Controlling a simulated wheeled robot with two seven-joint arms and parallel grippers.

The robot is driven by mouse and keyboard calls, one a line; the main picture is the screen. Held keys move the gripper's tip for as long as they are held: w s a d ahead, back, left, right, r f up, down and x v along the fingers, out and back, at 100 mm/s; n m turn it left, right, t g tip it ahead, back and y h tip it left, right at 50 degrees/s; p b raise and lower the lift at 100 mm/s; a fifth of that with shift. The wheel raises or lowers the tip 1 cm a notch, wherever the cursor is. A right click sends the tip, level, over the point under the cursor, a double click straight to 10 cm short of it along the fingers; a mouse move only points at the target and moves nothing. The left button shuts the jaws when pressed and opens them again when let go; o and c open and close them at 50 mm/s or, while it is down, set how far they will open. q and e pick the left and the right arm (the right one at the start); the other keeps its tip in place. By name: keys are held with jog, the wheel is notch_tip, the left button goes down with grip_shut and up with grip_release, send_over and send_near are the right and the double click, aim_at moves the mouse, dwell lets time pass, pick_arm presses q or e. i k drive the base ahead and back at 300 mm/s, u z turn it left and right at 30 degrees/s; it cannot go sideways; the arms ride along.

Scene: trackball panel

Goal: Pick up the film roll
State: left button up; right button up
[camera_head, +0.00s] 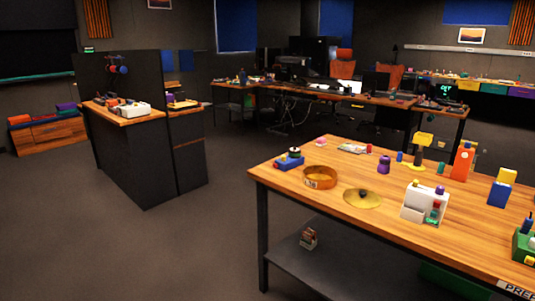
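Neither of my grippers shows in the camera_head view. I cannot tell for sure which thing is the film roll. Small items of roughly that size stand on the wooden table (342,174) at the right: a purple canister-like item (383,164), a small red cylinder (369,149), a small blue item (400,157) and a green item (441,168). All are too small to make out in detail. Nothing is seen holding or touching them.
On the same table are an orange-brown round bowl (319,178), a brass disc (363,198), a white holder (425,203) and an orange bottle (462,161). A dark shelf lies below. A dark partition (137,155) stands left. The floor (180,240) between is clear.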

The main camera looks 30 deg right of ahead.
aim_at(292, 154)
jog(key=u, duration=0.35)
jog(key=i, duration=1.75)
jog(key=z, duration=1.1)
jog(key=i, duration=1)
jog(key=z, duration=1)
